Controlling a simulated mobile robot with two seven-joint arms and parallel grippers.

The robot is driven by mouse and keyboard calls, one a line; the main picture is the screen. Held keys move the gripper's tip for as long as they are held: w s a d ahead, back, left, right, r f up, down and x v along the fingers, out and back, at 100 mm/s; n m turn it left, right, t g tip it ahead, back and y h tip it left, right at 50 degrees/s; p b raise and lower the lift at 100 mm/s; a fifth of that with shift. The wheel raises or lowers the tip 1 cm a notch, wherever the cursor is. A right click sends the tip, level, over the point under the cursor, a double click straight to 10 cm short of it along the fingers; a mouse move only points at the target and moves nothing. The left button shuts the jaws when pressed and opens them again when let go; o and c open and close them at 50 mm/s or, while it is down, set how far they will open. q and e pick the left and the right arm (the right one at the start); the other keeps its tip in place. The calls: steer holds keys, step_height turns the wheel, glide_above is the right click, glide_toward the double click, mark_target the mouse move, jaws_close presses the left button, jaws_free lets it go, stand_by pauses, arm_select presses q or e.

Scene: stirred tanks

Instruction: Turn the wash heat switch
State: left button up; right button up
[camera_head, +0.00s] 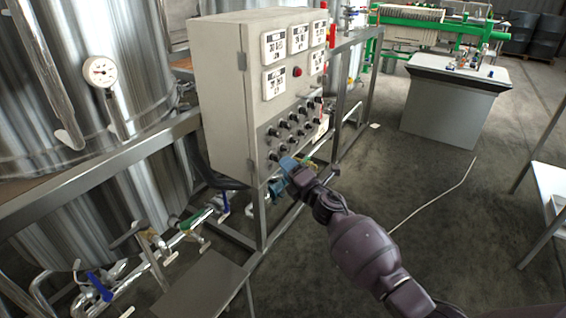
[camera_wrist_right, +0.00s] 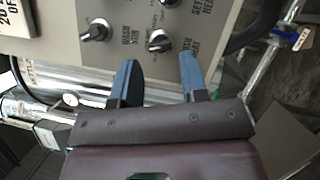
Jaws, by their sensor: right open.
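The control cabinet (camera_head: 228,92) carries rows of black knob switches (camera_head: 291,126) on its lower front. My right gripper (camera_head: 283,174) is at the panel's lower edge, below the bottom row. In the right wrist view its two blue fingers are open and empty (camera_wrist_right: 157,64). One black and silver knob (camera_wrist_right: 158,41) lies just beyond the fingertips, roughly in line with the gap. A second knob (camera_wrist_right: 95,30) sits up and left of it. Labels beside the knobs are tilted; one seems to read wash, but I cannot fully read which knob is wash heat. My left gripper is out of view.
Digital displays (camera_head: 273,50) and a red button (camera_head: 297,72) sit higher on the panel. A steel tank (camera_head: 60,60) with a dial gauge (camera_head: 100,71) stands at left, with pipes and valves (camera_head: 195,222) below. The floor (camera_head: 440,220) at right is mostly clear.

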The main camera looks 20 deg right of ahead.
arm_select(q)
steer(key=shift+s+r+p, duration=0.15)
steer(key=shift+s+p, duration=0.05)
steer(key=shift+p, duration=0.15)
arm_select(e)
steer(key=v, duration=0.6)
steer(key=shift+s, duration=0.4)
steer(key=shift+d+f, duration=0.1)
steer(key=shift+d, duration=0.1)
arm_select(q)
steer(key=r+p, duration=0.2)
steer(key=p, duration=0.1)
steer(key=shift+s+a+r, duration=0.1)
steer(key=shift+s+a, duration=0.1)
arm_select(e)
steer(key=s+f+m+g+h, duration=0.2)
steer(key=s+f+m, duration=0.2)
steer(key=s+m, duration=0.4)
steer(key=s+f+m+g+h, duration=0.1)
steer(key=s+f+m+g, duration=0.2)
steer(key=s, duration=1.4)
steer(key=s+f+m+g+h, duration=0.2)
steer(key=s+f+m, duration=0.5)
steer(key=s+m, duration=0.5)
steer(key=shift+s+d+m+g+h, duration=0.3)
steer(key=shift+s+m, duration=0.1)
steer(key=shift+s, duration=0.05)
